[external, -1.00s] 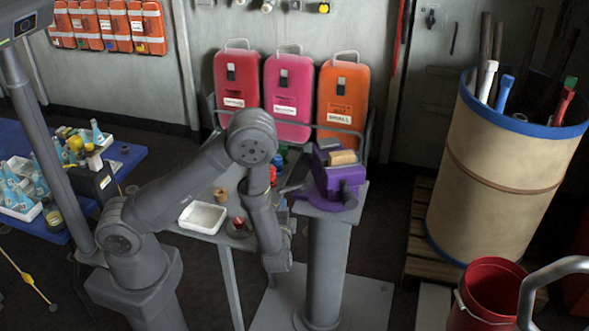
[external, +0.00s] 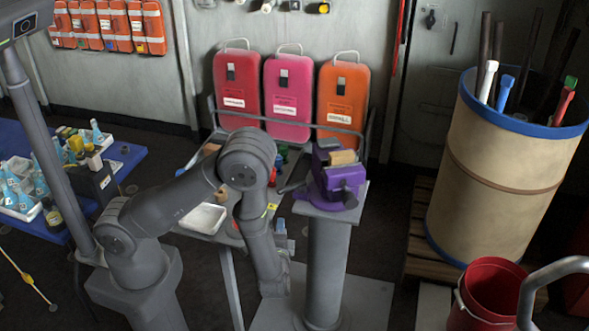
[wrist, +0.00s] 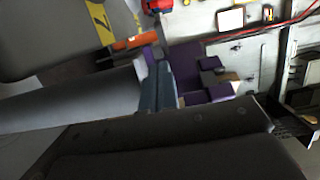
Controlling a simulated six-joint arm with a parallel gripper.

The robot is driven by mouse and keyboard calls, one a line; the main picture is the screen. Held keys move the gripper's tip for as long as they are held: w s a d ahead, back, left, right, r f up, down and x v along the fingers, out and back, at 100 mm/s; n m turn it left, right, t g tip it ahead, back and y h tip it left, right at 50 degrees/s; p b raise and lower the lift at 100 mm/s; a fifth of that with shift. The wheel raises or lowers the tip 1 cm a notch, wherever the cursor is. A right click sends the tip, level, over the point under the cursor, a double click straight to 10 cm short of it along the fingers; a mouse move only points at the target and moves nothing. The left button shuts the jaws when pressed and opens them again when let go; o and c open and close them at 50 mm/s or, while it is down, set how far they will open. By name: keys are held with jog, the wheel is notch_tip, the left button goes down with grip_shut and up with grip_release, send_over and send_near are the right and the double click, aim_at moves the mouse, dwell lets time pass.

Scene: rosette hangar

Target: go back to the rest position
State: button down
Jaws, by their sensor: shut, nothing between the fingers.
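My gripper (wrist: 160,88) shows in the wrist view as blue-grey fingers, closed together with nothing held between them. In that view it points toward purple shapes (wrist: 183,62) that look like the purple vise. In the external view my arm is bent, with its elbow high and its forearm hanging down in front of the small work table. The gripper's fingertips cannot be made out clearly there. The purple vise (external: 338,183) sits on its grey pedestal, just right of my forearm, with a tan block (external: 343,157) on top.
A white tray (external: 203,218) lies on the work table beside my arm. Blue-topped table (external: 125,160) with bottles stands left. Red, pink and orange cases (external: 343,98) stand behind. A large tan drum (external: 503,165) and red bucket (external: 487,290) are at right.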

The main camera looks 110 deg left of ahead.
send_near(286, 192)
jog(key=x, duration=0.6)
jog(key=shift+s, duration=0.4)
jog(key=w, duration=0.6)
jog(key=shift+d, duration=0.2)
dwell(0.6)
jog(key=w+d+r+n+g+h, duration=0.4)
jog(key=w+d+n+g+h, duration=0.1)
jog(key=d+n+g+h, duration=0.15)
jog(key=shift+m+t, duration=0.25)
jog(key=shift+t, duration=0.1)
jog(key=x, duration=1.2)
jog(key=shift+s+r, duration=0.15)
jog(key=shift+s, duration=0.45)
